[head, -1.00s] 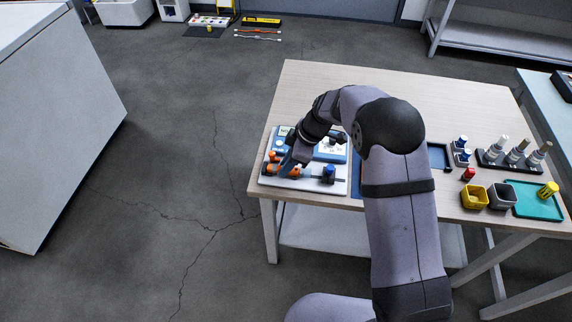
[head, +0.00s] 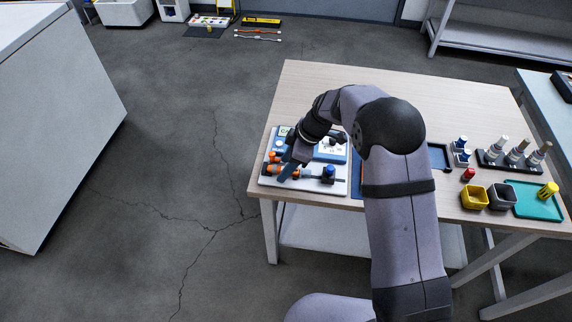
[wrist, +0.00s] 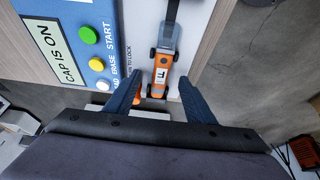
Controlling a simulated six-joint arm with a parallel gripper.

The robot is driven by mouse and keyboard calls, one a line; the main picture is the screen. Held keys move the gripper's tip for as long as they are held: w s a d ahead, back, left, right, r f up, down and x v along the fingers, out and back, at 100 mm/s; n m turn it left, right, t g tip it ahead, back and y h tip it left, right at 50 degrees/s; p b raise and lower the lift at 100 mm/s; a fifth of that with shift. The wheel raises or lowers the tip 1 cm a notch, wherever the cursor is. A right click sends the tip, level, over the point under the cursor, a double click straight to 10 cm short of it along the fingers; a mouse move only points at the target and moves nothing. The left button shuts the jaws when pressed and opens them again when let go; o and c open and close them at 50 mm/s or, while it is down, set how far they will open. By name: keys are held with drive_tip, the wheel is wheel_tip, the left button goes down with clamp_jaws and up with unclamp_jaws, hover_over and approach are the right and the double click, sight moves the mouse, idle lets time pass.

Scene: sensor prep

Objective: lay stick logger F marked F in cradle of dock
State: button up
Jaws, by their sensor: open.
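Stick logger F (wrist: 157,82), orange with a white label marked F, lies lengthwise on the white board of the dock (wrist: 140,30). Its grey and black end points away from my gripper in the wrist view. My gripper (wrist: 160,84) is open, with one blue finger on each side of the logger's near end. I cannot tell whether either finger touches it. In the head view the dock (head: 340,190) is at the table's left front corner, with the orange logger (head: 279,170) along its front. My fingers partly hide it, and the cradle's fit is unclear.
Beside the logger is the dock's blue panel (wrist: 75,35) with buttons and a "CAP IS ON" display. A blue-topped knob (head: 329,170) stands right of the logger. Bins (head: 474,197), a teal tray (head: 525,205) and a rack of bottles (head: 512,158) are at the right.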

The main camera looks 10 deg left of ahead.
drive_tip(key=shift+r, duration=0.55)
drive_tip(key=shift+r+p, duration=1.45)
drive_tip(key=shift+r, duration=1.5)
drive_tip(key=shift+s+d+r, duration=0.1)
drive_tip(key=shift+d, duration=0.15)
drive_tip(key=s+d+r+m+h+p, duration=0.2)
drive_tip(key=s+d+r+m, duration=0.1)
drive_tip(key=s+d+m, duration=0.6)
drive_tip(key=s+d+r+m+h+p, duration=0.1)
drive_tip(key=s+d+r+m, duration=0.3)
drive_tip(key=s+d+m, duration=0.5)
drive_tip(key=s+d+h, duration=0.1)
drive_tip(key=s+d, duration=0.5)
drive_tip(key=shift+s+p, duration=0.15)
drive_tip(key=shift+p, duration=0.25)
